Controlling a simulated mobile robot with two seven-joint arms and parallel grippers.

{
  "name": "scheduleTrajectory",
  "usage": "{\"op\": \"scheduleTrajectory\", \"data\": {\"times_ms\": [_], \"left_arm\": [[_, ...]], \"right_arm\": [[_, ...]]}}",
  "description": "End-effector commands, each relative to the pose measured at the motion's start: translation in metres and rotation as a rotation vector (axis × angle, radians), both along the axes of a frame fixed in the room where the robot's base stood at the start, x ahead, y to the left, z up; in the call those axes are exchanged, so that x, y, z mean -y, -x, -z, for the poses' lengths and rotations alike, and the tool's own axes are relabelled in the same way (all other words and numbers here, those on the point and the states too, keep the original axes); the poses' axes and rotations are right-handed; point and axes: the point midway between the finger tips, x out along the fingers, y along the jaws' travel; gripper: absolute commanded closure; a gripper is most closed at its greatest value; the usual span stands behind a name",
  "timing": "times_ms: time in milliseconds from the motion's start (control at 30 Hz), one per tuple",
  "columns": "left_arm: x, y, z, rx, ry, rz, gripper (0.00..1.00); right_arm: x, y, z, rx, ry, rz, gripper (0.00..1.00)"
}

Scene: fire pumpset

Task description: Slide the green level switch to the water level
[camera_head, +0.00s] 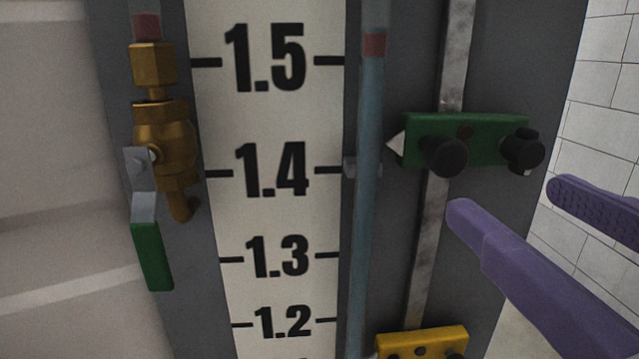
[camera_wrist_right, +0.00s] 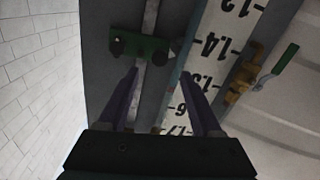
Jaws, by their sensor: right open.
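The green level switch (camera_head: 480,138) has two black knobs and a white pointer on its left. It sits on a vertical metal rail, its pointer slightly above the 1.4 mark. In the right wrist view the switch (camera_wrist_right: 150,48) is ahead of the fingers. A bluish sight tube (camera_head: 368,220) runs beside the scale (camera_head: 265,130), with a red band near 1.5; I cannot clearly tell the water surface. My right gripper (camera_head: 512,199), with purple fingers, is open and empty, just below and right of the switch. It also shows in the wrist view (camera_wrist_right: 161,72). My left gripper is out of view.
A yellow switch (camera_head: 422,343) is lower on the same metal rail (camera_head: 430,240). A brass valve (camera_head: 165,135) with a green-ended lever (camera_head: 152,255) is left of the scale. A white tiled wall (camera_head: 600,90) is at the right.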

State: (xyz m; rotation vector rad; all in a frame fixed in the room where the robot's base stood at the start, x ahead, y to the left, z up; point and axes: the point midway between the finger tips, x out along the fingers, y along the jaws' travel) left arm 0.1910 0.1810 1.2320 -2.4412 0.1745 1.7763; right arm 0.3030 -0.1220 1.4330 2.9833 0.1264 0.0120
Motion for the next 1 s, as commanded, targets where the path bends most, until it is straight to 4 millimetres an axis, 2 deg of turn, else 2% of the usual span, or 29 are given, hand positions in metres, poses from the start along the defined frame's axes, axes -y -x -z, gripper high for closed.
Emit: {"op": "scheduleTrajectory", "data": {"times_ms": [267,433,533,700,1000], "left_arm": [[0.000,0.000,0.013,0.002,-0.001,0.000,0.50],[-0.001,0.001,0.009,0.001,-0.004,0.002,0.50],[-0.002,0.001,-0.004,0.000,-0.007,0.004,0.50],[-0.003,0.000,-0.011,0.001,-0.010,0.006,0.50],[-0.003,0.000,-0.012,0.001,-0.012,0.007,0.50]], "right_arm": [[-0.002,-0.023,-0.001,0.010,0.002,-0.003,0.34],[-0.004,-0.050,-0.004,0.005,0.005,-0.001,0.34],[-0.006,-0.068,-0.007,0.000,0.005,0.000,0.34],[-0.007,-0.089,-0.004,-0.001,0.004,0.000,0.34],[-0.008,-0.098,-0.001,-0.002,0.002,0.000,0.34]]}}
